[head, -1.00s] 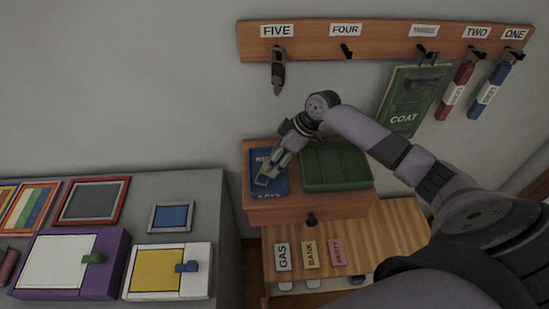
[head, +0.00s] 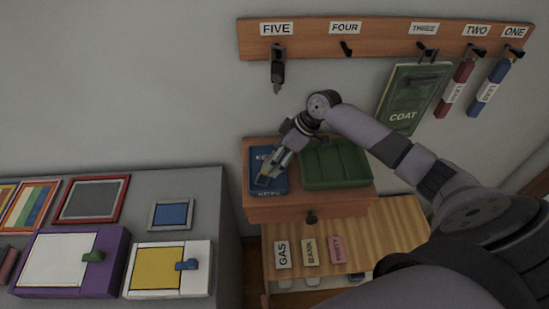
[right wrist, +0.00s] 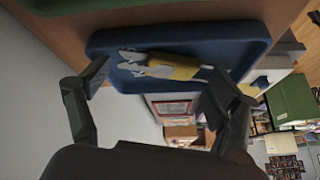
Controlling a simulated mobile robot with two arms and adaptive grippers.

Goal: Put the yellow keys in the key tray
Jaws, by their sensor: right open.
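The yellow keys (right wrist: 172,67), a yellow tag with silvery keys, lie inside the blue key tray (right wrist: 262,32) in the right wrist view. In the head view the blue tray (head: 256,160) is on the left part of the small wooden cabinet top, and my gripper hides much of it. My right gripper (head: 268,175) is over this tray. In the right wrist view its fingers (right wrist: 155,84) are spread, one on each side of the keys, with nothing held. Whether the right-hand finger touches the yellow tag, I cannot tell. My left gripper is not in view.
A green tray (head: 335,165) sits beside the blue one. Below is a wooden surface (head: 385,235) with gas, bank and party labels. A hook rack (head: 385,40) is above, with a coat panel and red and blue tags hanging. A grey table (head: 200,185) stands left.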

